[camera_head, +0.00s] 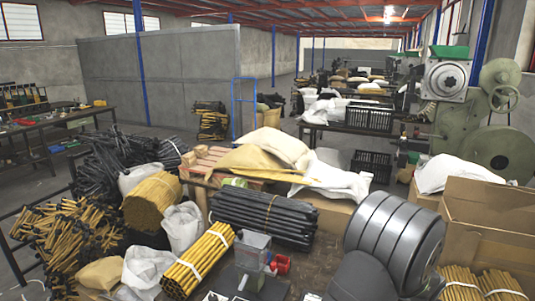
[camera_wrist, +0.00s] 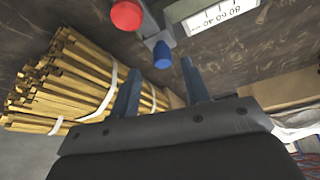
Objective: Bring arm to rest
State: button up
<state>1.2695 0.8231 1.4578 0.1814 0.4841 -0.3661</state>
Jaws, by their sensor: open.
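My gripper (camera_wrist: 161,70) shows in the wrist view with its two blue-grey fingers spread apart. It is open and nothing is held between the fingers. A blue knob (camera_wrist: 162,55) appears between the fingertips in the picture, beyond them; I cannot tell the exact gap. My grey arm (camera_head: 395,240) fills the lower right of the head view, bent over the work table. The gripper itself cannot be made out in the head view.
A red knob (camera_wrist: 126,14) and a white scale (camera_wrist: 225,18) lie beyond the fingers. Bundled yellow rods (camera_wrist: 75,85) are left of them. In the head view, dark rods (camera_head: 265,215), an open cardboard box (camera_head: 490,225) and a green press (camera_head: 495,145) crowd the surroundings.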

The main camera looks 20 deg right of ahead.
jog(key=shift+x, duration=1.3)
dwell(0.5)
